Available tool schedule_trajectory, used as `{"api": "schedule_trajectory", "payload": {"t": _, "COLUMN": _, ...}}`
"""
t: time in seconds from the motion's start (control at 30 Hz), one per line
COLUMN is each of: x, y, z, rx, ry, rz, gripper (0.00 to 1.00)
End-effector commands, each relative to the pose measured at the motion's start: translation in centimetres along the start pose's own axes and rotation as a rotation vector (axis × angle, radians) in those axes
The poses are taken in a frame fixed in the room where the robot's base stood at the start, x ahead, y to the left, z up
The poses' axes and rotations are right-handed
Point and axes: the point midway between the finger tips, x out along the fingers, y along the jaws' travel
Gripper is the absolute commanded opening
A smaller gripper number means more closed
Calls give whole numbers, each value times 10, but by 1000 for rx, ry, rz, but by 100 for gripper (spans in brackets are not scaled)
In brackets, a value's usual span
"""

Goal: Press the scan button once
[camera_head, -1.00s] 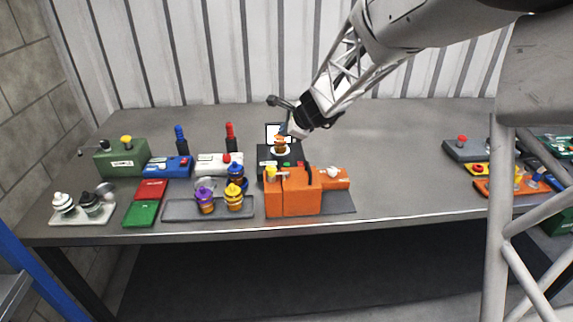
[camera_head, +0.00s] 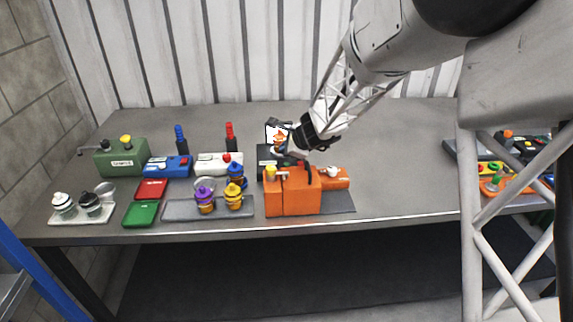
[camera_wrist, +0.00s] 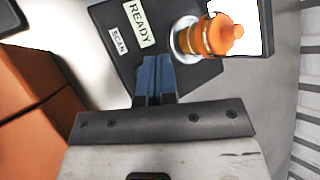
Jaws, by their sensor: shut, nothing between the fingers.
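The scanner is a black box with a white screen (camera_head: 272,128). In the wrist view, its black top (camera_wrist: 125,62) carries a SCAN label (camera_wrist: 118,40) and a READY label (camera_wrist: 138,22). An orange-capped container (camera_wrist: 215,35) stands on the scanner's round seat, right of my fingers. My gripper (camera_wrist: 155,62) is shut and empty, its blue fingertips over the black top close to the labels. In the head view my gripper (camera_head: 286,153) is low at the scanner. The scan button is not visible; my fingers may hide it. I cannot tell whether they touch it.
A large orange box (camera_head: 293,195) stands close in front of the scanner. Purple and yellow containers (camera_head: 205,200) stand on a grey tray to the left. A green box (camera_head: 120,160) and several colored blocks are farther left. The table's back strip is clear.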

Motion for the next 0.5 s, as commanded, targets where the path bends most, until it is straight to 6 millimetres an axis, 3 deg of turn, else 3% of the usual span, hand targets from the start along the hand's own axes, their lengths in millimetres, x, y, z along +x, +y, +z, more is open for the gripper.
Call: {"api": "schedule_trajectory", "payload": {"t": 0.5, "x": 14, "y": 10, "z": -10, "rx": 0, "ry": 0, "rz": 0, "gripper": 0}}
